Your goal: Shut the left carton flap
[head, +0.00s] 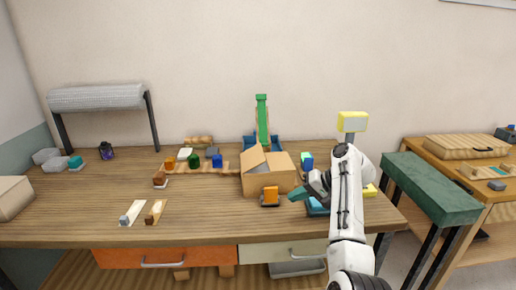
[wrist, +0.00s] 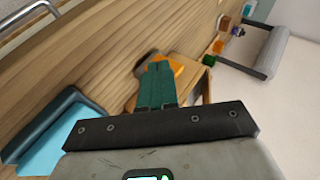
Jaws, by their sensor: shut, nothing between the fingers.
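The brown carton (head: 268,183) stands on the wooden table, just left of my gripper. Its left flap (head: 252,158) stands up, tilted, at the carton's left side. The top to the right of it looks covered by a flat flap (head: 280,162). My gripper (head: 294,196) is shut and empty, with green fingers, at the carton's front right corner, pointing left. In the wrist view the shut fingers (wrist: 157,75) hide part of an orange object (wrist: 180,68) and the carton (wrist: 197,84). I cannot tell whether they touch either.
An orange block on a dark base (head: 270,196) stands in front of the carton. A blue tray (head: 317,207) lies under my arm. A green chute (head: 262,118) rises behind the carton. Small coloured blocks (head: 194,160) sit to its left. The table's front left middle is mostly clear.

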